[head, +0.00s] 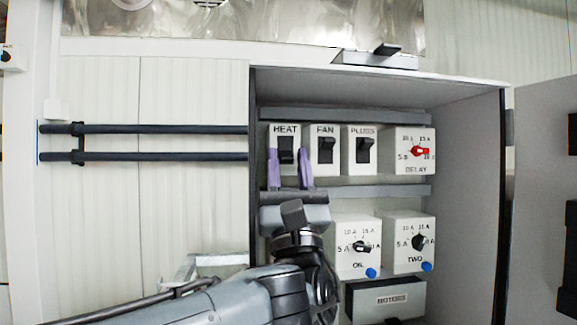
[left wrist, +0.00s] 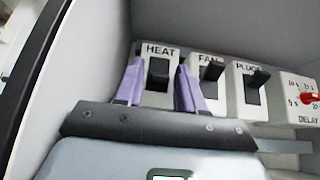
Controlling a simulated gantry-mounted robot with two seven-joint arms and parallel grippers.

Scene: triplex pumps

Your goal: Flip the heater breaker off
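The heater breaker, labelled HEAT (head: 286,146), is a white box with a black rocker at the upper left inside the open cabinet. It also shows in the left wrist view (left wrist: 158,72). My left gripper (head: 289,162) is open, its two purple fingers on either side of the HEAT rocker, with a gap between them. The fingers also stand around the rocker in the left wrist view (left wrist: 159,78). The HEAT rocker does not stick out at its top as the FAN (head: 326,146) and PLUGS (head: 363,148) rockers do. Contact cannot be told. My right gripper is not in view.
A DELAY dial (head: 416,151) with a red knob is at the right of the row. OIL (head: 359,246) and TWO (head: 411,243) dials sit below. The cabinet's left wall (head: 253,120) is close to the HEAT box. The cabinet door (head: 540,190) stands open at right.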

